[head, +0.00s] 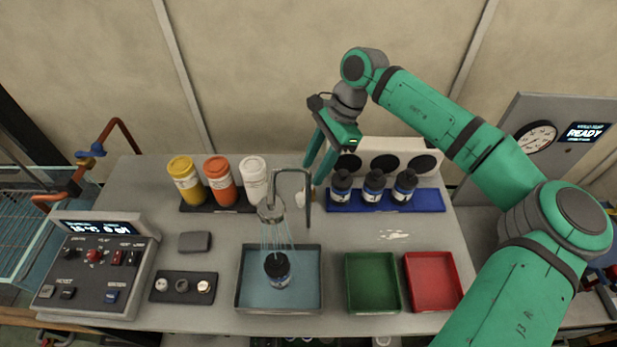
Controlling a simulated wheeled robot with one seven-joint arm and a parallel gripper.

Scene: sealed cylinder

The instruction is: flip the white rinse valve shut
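The rinse faucet (290,171) is a grey gooseneck pipe behind the blue basin (240,285), with a shower head (271,209). Thin streams of water fall from the head onto a dark bottle (277,268) standing in the basin. A small whitish part (302,199) beside the faucet's base looks like the white rinse valve; its lever position is too small to tell. My gripper (313,176) points down just above and behind it, fingers apart and nothing visible between them. I cannot tell whether a fingertip touches the valve.
Yellow, orange and white jars (219,179) stand left of the faucet. Several dark bottles (374,187) stand on a blue tray (425,202) to the right. Green (372,283) and red (434,283) trays lie in front; a small puddle (394,235) lies behind them. A control panel (97,275) stands far left.

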